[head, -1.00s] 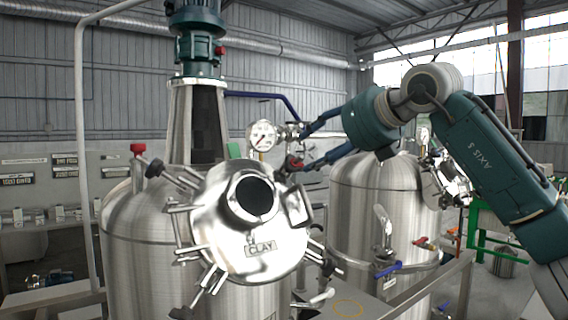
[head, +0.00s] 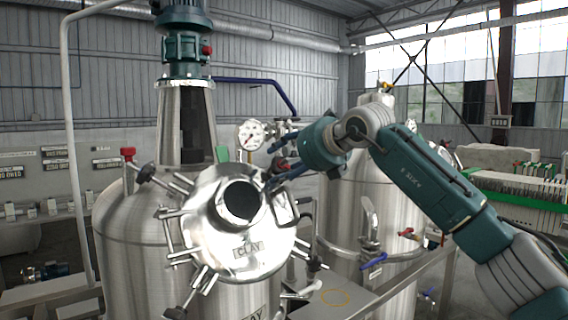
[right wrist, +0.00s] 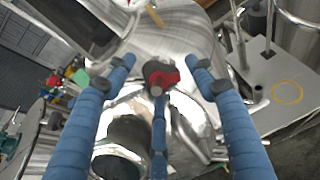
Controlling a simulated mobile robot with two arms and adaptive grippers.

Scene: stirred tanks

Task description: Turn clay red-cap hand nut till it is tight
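The clay tank (head: 120,235) stands at left centre in the head view. Its tilted round steel lid (head: 277,245) has a dark round opening and a CLAY label. The red-cap hand nut (right wrist: 166,77) shows in the right wrist view; in the head view I cannot make it out behind my fingers. My right gripper (head: 273,165) is at the upper right of the lid. In the right wrist view its blue fingers (right wrist: 163,72) are spread on both sides of the nut, with gaps, and a third finger lies below it. My left gripper is not in view.
Several dark-knobbed hand nuts, such as one at the upper left (head: 147,172), ring the lid. A pressure gauge (head: 250,135) stands just behind my right gripper. A second steel tank (head: 340,225) is to the right. A red-topped fitting (head: 127,154) rises at left.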

